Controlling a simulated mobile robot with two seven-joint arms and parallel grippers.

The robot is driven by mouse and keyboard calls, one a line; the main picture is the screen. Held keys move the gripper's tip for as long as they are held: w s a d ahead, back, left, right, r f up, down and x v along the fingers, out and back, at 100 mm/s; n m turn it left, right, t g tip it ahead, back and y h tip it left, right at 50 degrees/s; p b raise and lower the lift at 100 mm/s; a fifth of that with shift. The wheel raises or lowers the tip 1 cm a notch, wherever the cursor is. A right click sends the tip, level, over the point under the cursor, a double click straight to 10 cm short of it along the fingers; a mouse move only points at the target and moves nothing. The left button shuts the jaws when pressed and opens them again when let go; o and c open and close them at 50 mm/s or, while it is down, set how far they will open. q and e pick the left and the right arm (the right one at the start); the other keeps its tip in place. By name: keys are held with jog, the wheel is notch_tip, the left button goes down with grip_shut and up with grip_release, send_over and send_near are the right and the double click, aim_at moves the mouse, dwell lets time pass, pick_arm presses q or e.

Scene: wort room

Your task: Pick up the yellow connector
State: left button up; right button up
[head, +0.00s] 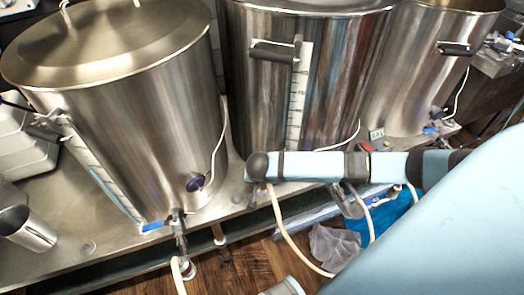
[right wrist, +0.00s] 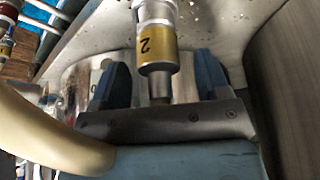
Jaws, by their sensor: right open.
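The yellow connector (right wrist: 157,50) is a metal fitting with a yellow-gold band marked "2". In the right wrist view it hangs from the top edge, its narrow grey tip reaching between my fingers. My right gripper (right wrist: 159,68) is open, one blue finger on each side of the connector. A gap shows on both sides, so the fingers do not appear to grip it. In the head view I cannot make out this connector or the right gripper's fingers; my light blue arm crosses the right half. My left gripper is not in view.
Three steel kettles (head: 125,100) stand on a metal bench (head: 75,215). A blue-handled valve (head: 155,227) sticks out at its front edge. Pale hoses (head: 290,235) hang below the bench; a thick beige hose (right wrist: 45,130) passes close left of my right gripper. Another banded fitting (right wrist: 6,42) is at upper left.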

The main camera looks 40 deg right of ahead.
jog(key=shift+w+d+f, duration=0.15)
jog(key=shift+f, duration=0.3)
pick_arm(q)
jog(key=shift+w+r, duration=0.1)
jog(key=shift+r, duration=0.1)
pick_arm(e)
jog(key=c, duration=1.1)
